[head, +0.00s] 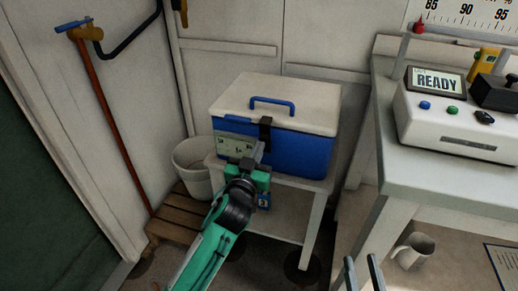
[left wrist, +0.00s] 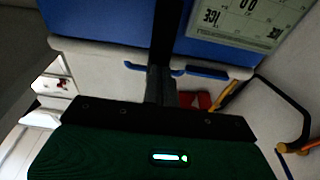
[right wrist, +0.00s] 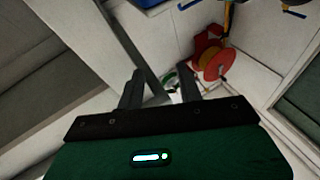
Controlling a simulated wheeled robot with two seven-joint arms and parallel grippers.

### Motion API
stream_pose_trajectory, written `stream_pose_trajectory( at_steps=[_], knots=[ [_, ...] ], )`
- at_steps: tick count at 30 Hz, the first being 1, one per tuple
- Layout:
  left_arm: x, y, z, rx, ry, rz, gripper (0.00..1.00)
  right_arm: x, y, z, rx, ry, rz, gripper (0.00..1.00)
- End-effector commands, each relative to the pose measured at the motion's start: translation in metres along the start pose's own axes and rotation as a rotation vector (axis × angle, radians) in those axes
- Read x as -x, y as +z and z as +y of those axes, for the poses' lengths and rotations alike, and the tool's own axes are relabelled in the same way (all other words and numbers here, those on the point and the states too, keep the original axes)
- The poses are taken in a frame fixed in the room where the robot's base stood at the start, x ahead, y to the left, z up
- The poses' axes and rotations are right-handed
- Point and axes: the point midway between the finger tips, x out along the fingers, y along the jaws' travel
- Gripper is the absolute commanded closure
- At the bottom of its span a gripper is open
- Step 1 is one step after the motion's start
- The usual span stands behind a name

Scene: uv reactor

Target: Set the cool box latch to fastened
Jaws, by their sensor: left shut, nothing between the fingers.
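The cool box (head: 305,150) is blue with a white lid (head: 290,100) and a blue carry handle (head: 272,102). It stands on a small white stand. Its black latch (head: 265,128) is on the front face near the lid edge; in the left wrist view it is a dark vertical strip (left wrist: 163,35). My left gripper (head: 259,151) is shut and empty, its fingertips at or just below the latch; I cannot tell if they touch. It hides the latch's lower part. My right gripper (head: 363,272) is open and empty at the bottom of the head view, away from the box.
A white table (head: 440,178) with a device reading READY (head: 437,82) is at right. A mug (head: 413,250) is on the floor beneath it.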

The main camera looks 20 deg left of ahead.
Motion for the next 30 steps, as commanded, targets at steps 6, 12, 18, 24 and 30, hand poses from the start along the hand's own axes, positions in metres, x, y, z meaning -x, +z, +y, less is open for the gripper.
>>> stream_pose_trajectory(
  at_steps=[6,12,18,24,30],
  knots=[
    [-0.009,0.000,0.000,0.001,0.001,0.001,1.00,-0.005,-0.009,0.001,0.007,-0.001,0.043,0.64],
    [-0.010,0.000,0.000,0.001,0.001,0.000,1.00,-0.007,-0.011,0.002,0.008,-0.002,0.051,0.64],
    [-0.010,-0.001,0.000,0.000,0.001,-0.001,1.00,-0.006,-0.011,0.001,0.007,-0.001,0.043,0.64],
    [-0.012,-0.004,0.000,-0.001,0.000,-0.017,1.00,-0.001,0.008,0.001,-0.001,0.010,-0.110,0.64],
    [-0.013,-0.005,0.000,0.001,-0.001,-0.037,1.00,0.009,0.033,0.003,-0.002,0.018,-0.295,0.64]
  ],
)
